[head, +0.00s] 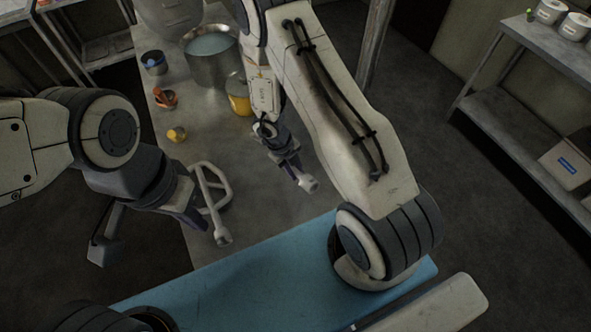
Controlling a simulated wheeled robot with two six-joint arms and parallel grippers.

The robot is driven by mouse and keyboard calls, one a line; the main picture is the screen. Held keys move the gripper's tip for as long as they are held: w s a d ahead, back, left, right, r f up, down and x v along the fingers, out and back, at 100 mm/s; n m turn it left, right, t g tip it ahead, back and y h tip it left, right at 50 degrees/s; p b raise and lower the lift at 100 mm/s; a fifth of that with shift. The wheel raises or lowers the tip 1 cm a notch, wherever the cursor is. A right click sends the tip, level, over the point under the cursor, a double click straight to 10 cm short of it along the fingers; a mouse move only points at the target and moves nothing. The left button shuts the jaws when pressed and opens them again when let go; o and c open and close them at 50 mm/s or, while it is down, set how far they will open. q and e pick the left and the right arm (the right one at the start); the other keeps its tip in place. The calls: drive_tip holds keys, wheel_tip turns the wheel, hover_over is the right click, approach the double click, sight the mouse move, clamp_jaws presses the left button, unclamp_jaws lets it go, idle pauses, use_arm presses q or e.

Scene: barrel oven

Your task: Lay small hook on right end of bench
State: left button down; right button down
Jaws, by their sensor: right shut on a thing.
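The grey bench (262,198) runs from the top of the head view down to the middle. My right gripper (284,160) is above it, shut on a small pale piece with a round white tip (308,184). This looks like the small hook; the fingers hide most of it. I cannot tell whether it touches the bench. My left gripper (152,236) is open, its two fingers wide apart, at the bench's left edge. A white looped frame with a rod (222,192) shows close beside its right finger; I cannot tell whether they touch.
On the bench stand a metal pot (210,72), a yellow container (239,104), a dark cup (154,63), an orange bowl (165,98) and a small yellow item (177,134). A shelf (520,125) stands at the right. Bare bench lies around the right gripper.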

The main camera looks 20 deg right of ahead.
sight(298, 187)
drive_tip(key=shift+f+b, duration=1.6)
drive_tip(key=shift+f, duration=0.95)
drive_tip(key=shift+f+b, duration=0.4)
drive_tip(key=shift+f, duration=0.15)
drive_tip(key=c, duration=0.6)
unclamp_jaws()
drive_tip(key=shift+c, duration=0.2)
drive_tip(key=shift+s+f, duration=0.1)
drive_tip(key=shift+s, duration=0.05)
